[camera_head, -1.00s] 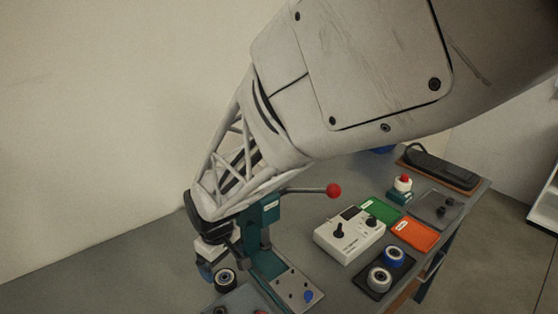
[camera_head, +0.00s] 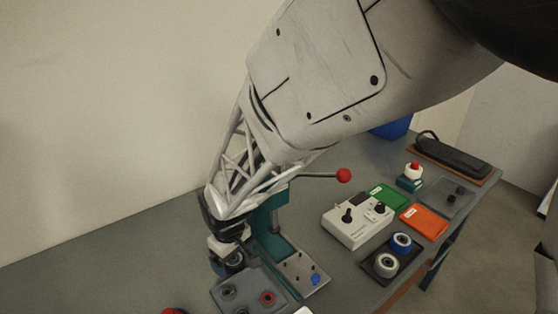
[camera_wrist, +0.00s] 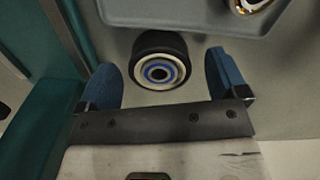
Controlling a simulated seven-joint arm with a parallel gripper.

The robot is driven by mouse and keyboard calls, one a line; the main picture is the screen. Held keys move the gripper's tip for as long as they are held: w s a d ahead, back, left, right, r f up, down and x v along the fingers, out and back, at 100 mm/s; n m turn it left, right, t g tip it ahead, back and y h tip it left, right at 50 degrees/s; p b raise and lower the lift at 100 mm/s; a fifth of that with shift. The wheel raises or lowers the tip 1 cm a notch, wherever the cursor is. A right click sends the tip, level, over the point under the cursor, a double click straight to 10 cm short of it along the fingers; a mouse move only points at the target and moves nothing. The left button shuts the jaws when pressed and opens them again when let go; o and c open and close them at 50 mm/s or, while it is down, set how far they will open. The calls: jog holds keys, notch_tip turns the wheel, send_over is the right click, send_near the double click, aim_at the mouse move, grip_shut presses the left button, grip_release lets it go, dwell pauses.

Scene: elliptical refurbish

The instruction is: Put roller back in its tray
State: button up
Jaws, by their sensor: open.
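A roller with a black rim, pale ring and blue centre (camera_wrist: 158,70) stands on the bench in the wrist view. It sits between the two blue fingers of my gripper (camera_wrist: 170,80), with gaps on both sides. My gripper is open and holds nothing. In the head view the roller (camera_head: 234,263) is partly hidden below my gripper (camera_head: 222,258), left of the green press. A dark tray (camera_head: 376,273) at right holds a blue roller (camera_head: 401,242) and a pale roller (camera_head: 386,263). A grey tray (camera_head: 250,300) at the front holds several small round parts.
The green press (camera_head: 268,228) with a red-knobbed lever (camera_head: 343,176) stands close to my gripper. A white control box (camera_head: 357,222), green tray (camera_head: 388,196) and orange tray (camera_head: 424,220) lie to the right. In the wrist view the grey tray's edge (camera_wrist: 190,25) lies just beyond the roller.

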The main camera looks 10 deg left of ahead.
dwell(0.5)
jog(key=c, duration=1.1)
jog(key=shift+r, duration=0.1)
jog(key=shift+r, duration=1.15)
jog(key=shift+s+d+r, duration=0.25)
jog(key=shift+s+r, duration=0.05)
jog(key=shift+r, duration=0.2)
jog(key=s+d, duration=0.3)
jog(key=s, duration=0.1)
jog(key=s+d+r, duration=0.1)
jog(key=s+d, duration=0.5)
jog(key=s, duration=0.1)
jog(key=shift+s+d+r, duration=0.2)
jog(key=shift+s+d, duration=0.15)
jog(key=shift+d, duration=0.05)
